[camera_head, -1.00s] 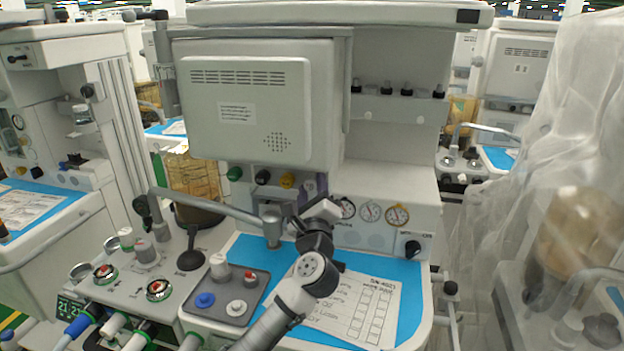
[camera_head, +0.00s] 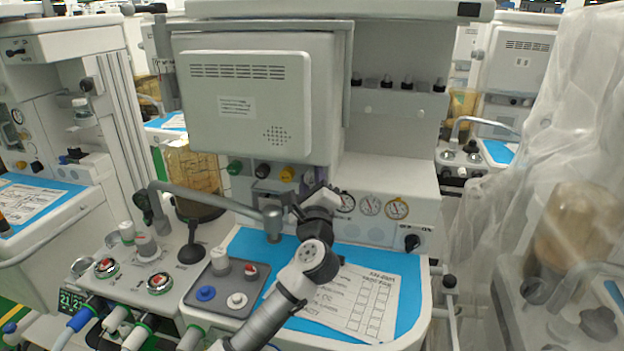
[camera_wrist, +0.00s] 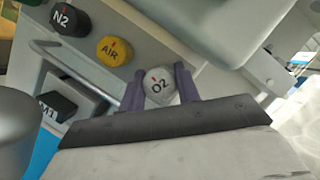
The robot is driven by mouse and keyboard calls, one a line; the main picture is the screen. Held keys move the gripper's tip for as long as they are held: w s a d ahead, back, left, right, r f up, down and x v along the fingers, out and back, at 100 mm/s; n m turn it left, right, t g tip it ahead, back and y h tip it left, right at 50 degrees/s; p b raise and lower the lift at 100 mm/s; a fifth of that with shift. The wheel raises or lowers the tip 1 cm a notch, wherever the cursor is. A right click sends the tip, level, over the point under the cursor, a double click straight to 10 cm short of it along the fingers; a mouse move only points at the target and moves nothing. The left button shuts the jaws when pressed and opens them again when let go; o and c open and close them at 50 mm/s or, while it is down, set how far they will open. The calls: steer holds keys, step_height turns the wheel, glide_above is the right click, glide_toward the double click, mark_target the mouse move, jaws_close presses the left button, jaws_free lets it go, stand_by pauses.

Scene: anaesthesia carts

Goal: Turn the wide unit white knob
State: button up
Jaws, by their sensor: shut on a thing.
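The white knob marked O2 (camera_wrist: 158,88) sits on the front panel of the wide unit, at the end of a row of knobs. My gripper (camera_wrist: 160,84) is shut on it, with one purple finger on each side of the knob. A small red mark shows near the top of the knob's face in the wrist view. In the head view my gripper (camera_head: 309,184) is at the panel just under the big monitor housing, and it hides the white knob there.
Beside it are the yellow AIR knob (camera_wrist: 113,50) and black N2 knob (camera_wrist: 70,18). Gauges (camera_head: 370,204) sit to the right. A jointed metal arm (camera_head: 215,200) stands left of my arm. Below is a blue worktop (camera_head: 408,290) with a printed sheet (camera_head: 352,302).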

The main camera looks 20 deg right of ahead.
steer(key=n+y+p, duration=0.1)
steer(key=n, duration=0.3)
steer(key=shift+d+g, duration=0.1)
steer(key=shift+g, duration=0.3)
steer(key=n+g+y+p, duration=0.1)
steer(key=n+p, duration=0.1)
steer(key=n, duration=0.2)
steer(key=shift+r, duration=0.1)
steer(key=n+g+p, duration=0.1)
steer(key=n+p, duration=0.1)
steer(key=n, duration=0.1)
steer(key=shift+n+g+y+p, duration=0.3)
steer(key=shift+p, duration=0.05)
steer(key=shift+n+g+p, duration=0.4)
steer(key=shift+n+p, duration=0.35)
steer(key=shift+n, duration=0.15)
steer(key=shift+f, duration=0.2)
steer(key=o, duration=0.7)
